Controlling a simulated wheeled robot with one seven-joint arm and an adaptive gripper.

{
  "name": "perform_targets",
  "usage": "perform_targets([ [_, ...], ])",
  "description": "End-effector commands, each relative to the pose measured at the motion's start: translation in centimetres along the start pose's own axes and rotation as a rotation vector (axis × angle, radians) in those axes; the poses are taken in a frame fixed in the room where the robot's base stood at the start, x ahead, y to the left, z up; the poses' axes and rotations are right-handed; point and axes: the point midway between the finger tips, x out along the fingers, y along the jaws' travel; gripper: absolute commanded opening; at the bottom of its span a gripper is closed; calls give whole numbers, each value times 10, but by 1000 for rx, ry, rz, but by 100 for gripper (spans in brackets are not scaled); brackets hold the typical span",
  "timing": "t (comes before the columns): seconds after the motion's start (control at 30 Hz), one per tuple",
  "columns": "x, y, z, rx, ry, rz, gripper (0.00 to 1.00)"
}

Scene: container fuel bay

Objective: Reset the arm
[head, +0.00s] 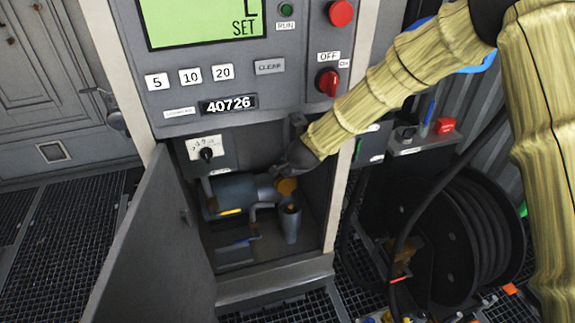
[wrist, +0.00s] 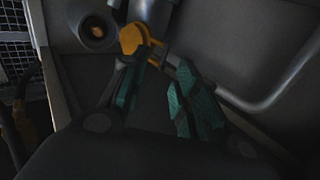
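My arm in its yellow ribbed sleeve (head: 400,75) reaches from the upper right into the open lower compartment of the grey dispenser (head: 235,140). My gripper (head: 284,172) is inside the compartment, close to an orange part (head: 287,186) on a grey-blue cylinder unit (head: 236,190). In the wrist view, the two teal finger pads of my gripper (wrist: 163,80) stand apart with nothing visible between them. The orange part (wrist: 138,40) lies just beyond the left fingertip; whether they touch is hard to tell.
The compartment door (head: 150,245) is swung open at left. A grey cup-like tube (head: 290,222) stands below the gripper, and its opening also shows in the wrist view (wrist: 96,28). The compartment's right wall is close to my arm. A black hose reel (head: 455,235) stands to the right.

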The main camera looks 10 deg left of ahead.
Motion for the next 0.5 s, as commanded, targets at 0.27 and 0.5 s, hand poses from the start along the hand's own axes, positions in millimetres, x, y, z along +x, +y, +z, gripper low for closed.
perform_targets([
  [0.27, 0, 0, 0, -1, 0, 0, 30],
  [0.5, 7, 43, -16, -65, 14, 45, 30],
])
